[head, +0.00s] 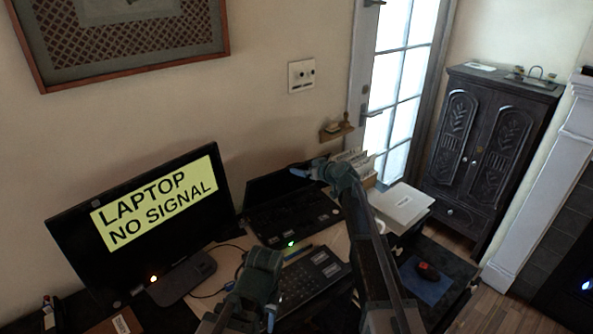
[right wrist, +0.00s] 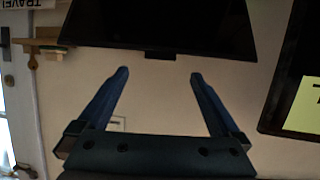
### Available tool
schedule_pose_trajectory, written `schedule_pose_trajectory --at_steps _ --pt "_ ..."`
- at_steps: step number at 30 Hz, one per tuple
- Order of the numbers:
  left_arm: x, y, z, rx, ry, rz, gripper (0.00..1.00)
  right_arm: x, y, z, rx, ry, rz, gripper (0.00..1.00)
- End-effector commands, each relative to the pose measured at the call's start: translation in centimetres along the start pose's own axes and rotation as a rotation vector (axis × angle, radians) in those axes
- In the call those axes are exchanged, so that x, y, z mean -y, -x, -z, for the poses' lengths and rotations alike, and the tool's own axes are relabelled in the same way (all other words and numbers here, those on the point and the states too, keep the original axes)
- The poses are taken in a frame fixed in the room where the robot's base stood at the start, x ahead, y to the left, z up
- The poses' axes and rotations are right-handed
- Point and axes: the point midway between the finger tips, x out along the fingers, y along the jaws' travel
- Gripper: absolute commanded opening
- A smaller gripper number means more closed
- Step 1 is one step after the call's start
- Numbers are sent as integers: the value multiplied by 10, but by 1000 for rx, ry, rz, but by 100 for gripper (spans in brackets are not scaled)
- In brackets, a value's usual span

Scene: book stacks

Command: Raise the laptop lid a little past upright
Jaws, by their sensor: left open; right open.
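The black laptop (head: 294,219) stands open on the desk in the middle of the head view. Its dark lid (head: 268,187) is raised from the keyboard base; its exact angle is hard to tell. My right gripper (head: 303,172) is at the lid's upper edge, partly covering its right part. In the right wrist view the open fingers (right wrist: 160,74) are spread wide and empty, with their tips close to the edge of the dark lid (right wrist: 160,27). Contact cannot be told. My left gripper (head: 250,302) is open and low in front of the desk, away from the lid.
A monitor (head: 70,225) reading "LAPTOP NO SIGNAL" stands left of the laptop. A separate keyboard (head: 315,276) lies in front. A white closed box (head: 402,204) and a mouse (head: 428,271) on a blue pad are at right. The wall is behind the lid.

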Motion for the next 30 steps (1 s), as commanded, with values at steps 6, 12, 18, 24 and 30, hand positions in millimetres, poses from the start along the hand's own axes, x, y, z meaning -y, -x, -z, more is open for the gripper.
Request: schedule_pose_trajectory --at_steps 6,12,18,24,30 --pt "-2 -21 1 0 0 0 50 -1 -50 -2 0 1 2 100" --pt "-3 -27 2 0 0 0 50 0 -68 -1 0 2 1 100" --pt "-2 -26 2 0 0 0 50 1 -69 0 0 1 0 100" --pt "-2 -26 2 0 0 0 50 1 -68 0 1 1 0 77" --pt "-2 -26 2 0 0 0 50 0 -68 0 1 1 1 41"
